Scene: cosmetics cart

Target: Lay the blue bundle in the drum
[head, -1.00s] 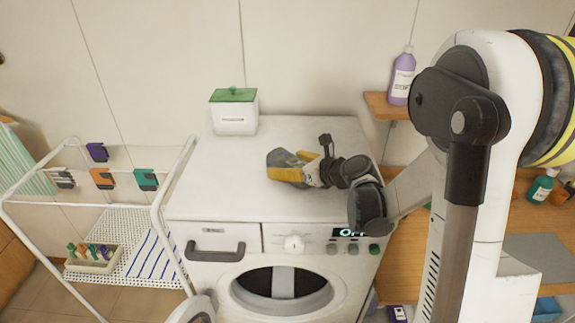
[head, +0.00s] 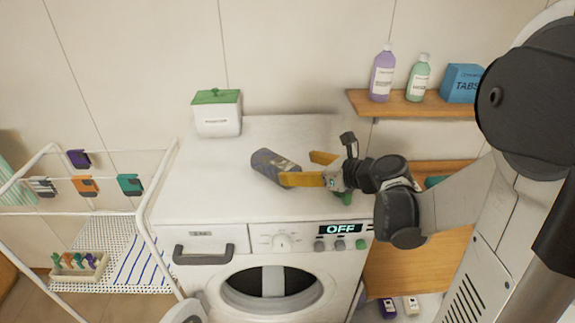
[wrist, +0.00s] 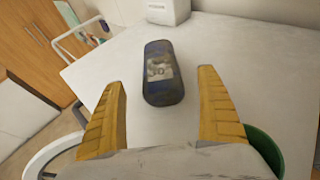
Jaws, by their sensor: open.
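The blue bundle (head: 272,165), a dark blue-grey roll with a pale printed patch, lies on the white top of the washing machine (head: 215,150). It also shows in the wrist view (wrist: 163,85), lengthwise ahead of my gripper. My gripper (head: 298,168) is open with its yellow fingers spread. In the wrist view the fingers (wrist: 161,80) stand left and right of the bundle's near end, with a gap on each side. I cannot tell their exact height above the top. The drum (head: 242,281) shows as a dark round opening in the machine's front.
A white box with a green lid (head: 217,112) stands at the back left of the top. A drying rack (head: 150,225) is on the left. The machine's open door (head: 185,311) is at lower left. A wall shelf (head: 425,107) holds bottles and a blue box.

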